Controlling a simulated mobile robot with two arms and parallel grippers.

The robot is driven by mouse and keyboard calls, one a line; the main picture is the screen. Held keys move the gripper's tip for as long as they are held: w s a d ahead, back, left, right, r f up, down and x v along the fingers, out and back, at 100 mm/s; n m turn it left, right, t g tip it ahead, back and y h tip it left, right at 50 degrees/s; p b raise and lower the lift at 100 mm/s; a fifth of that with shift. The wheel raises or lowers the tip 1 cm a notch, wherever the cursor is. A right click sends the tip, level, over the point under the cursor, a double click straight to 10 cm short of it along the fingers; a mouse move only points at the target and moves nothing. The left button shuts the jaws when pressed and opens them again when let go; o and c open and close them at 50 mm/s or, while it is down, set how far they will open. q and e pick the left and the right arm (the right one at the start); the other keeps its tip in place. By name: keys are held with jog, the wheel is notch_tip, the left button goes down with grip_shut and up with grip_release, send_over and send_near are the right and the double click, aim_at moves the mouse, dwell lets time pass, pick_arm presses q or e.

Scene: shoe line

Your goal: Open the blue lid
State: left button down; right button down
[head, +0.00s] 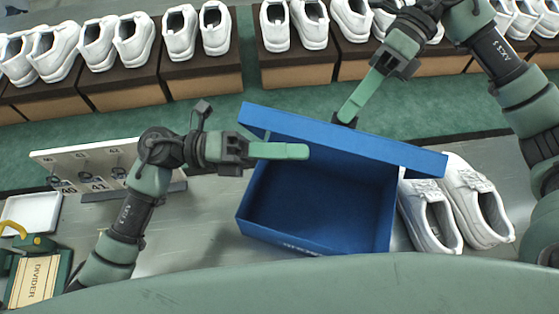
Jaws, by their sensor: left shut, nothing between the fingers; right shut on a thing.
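A blue shoebox (315,246) sits on the grey metal table, its inside in view and empty. Its blue lid (400,152) is raised along the far side, seen nearly edge-on, with the box open below it. My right gripper (347,117) reaches down from the upper right and is shut on the lid at its far edge; the exact contact is partly hidden behind the lid. My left gripper (306,151) is shut and empty, its fingertips over the left part of the box opening, just in front of the lid.
A pair of white shoes (450,215) stands right beside the box. A sloped white size-label board (95,165), a white tray (35,212) and a divider holder (38,275) are at the left. Behind, white shoes (180,32) stand on brown boxes beyond green floor.

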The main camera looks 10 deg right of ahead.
pick_arm(q)
jog(key=shift+w+r, duration=0.15)
pick_arm(e)
jog(key=shift+r, duration=0.1)
pick_arm(q)
jog(key=shift+w+d+r+n, duration=0.4)
jog(key=shift+w+r, duration=0.15)
jog(key=shift+w, duration=0.15)
pick_arm(e)
jog(key=shift+s+a, duration=0.1)
jog(key=shift+a, duration=0.05)
jog(key=c, duration=1.6)
grip_release()
jog(key=shift+s, duration=0.1)
pick_arm(q)
jog(key=shift+s, duration=0.1)
